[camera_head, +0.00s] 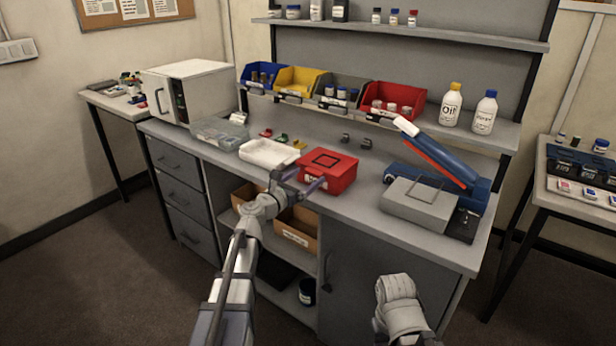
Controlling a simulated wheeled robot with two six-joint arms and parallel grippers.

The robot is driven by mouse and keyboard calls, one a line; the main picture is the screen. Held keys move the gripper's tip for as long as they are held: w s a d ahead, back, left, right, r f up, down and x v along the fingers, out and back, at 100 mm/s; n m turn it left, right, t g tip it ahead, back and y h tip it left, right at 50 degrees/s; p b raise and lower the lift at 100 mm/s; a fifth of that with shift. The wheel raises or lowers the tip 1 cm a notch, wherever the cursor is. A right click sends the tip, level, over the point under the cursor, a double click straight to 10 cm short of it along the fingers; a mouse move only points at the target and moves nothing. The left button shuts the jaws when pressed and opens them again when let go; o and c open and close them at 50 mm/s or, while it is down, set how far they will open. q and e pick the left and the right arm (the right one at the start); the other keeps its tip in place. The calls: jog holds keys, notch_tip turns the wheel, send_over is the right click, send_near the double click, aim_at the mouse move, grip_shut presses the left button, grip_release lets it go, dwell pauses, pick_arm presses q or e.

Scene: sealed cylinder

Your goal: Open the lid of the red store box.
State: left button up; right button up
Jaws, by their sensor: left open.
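The red store box (341,175) stands on the grey workbench near its front edge. Its lid (327,160) looks shut and has a dark square outline on top. A pale label shows on its front, partly hidden by my gripper. My left gripper (302,181) is open, with its two fingers apart in front of the box's front left side. One finger overlaps the box's front in the picture; I cannot tell whether it touches. My right arm shows at the bottom right, but its gripper fingers are not visible.
A white tray (269,154) stands just left of the box. A blue device with a raised arm (439,158) and a grey case (418,203) stand to the right. Coloured bins (392,101) and bottles line the shelf behind. Some bench surface right of the box is clear.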

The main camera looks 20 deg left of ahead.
pick_arm(q)
jog(key=shift+w+d, duration=0.2)
jog(key=shift+w, duration=0.45)
grip_shut()
dwell(0.4)
